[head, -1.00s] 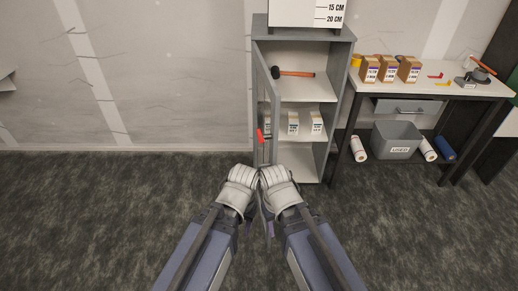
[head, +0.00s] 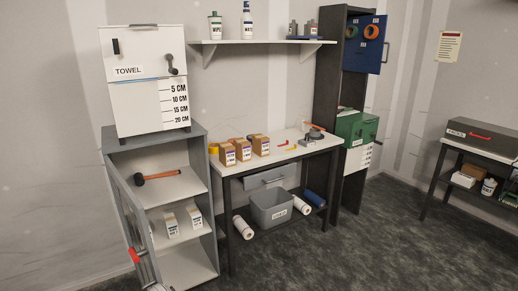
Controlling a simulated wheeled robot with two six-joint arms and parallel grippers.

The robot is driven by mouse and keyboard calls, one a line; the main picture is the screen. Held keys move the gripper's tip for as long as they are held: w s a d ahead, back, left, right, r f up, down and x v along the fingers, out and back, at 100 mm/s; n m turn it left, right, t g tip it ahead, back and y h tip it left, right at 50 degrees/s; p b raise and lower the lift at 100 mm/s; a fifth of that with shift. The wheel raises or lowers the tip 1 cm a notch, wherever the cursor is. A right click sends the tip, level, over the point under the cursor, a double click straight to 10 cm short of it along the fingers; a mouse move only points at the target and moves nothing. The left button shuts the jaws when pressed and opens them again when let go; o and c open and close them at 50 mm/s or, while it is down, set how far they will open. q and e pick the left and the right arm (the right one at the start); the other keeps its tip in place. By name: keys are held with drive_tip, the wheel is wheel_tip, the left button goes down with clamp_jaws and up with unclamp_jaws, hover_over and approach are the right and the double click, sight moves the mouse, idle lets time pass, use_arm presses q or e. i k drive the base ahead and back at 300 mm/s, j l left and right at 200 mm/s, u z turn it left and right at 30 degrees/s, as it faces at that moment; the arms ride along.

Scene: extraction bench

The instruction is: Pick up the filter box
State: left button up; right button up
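No label that I can read says filter. Several brown boxes with white-and-purple labels stand in a row on the workbench, one of them at the left end (head: 227,154) and one at the right end (head: 261,144). Two small white boxes stand on the middle shelf of the open grey cabinet, a left one (head: 171,224) and a right one (head: 194,215). I cannot tell which box is the filter box. A small pale piece at the bottom edge, beside the cabinet door, looks like part of my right gripper (head: 158,287). Its fingers are hidden. My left gripper is out of view.
The cabinet door (head: 132,222) stands open, with a red part low on it. A hammer (head: 158,176) lies on the upper shelf. A grey bin (head: 271,207) and rolls are under the workbench (head: 285,152). The dark carpet (head: 350,245) at the right is clear.

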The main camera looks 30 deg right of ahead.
sight(261, 144)
drive_tip(key=i+l+z, duration=0.1)
drive_tip(key=z, duration=0.3)
drive_tip(key=l+z, duration=0.1)
drive_tip(key=z, duration=0.3)
drive_tip(key=i+l+z, duration=0.2)
drive_tip(key=i+z, duration=0.2)
drive_tip(key=i, duration=0.2)
drive_tip(key=i+z, duration=0.35)
drive_tip(key=i, duration=0.3)
drive_tip(key=i+z, duration=0.1)
drive_tip(key=i, duration=1.2)
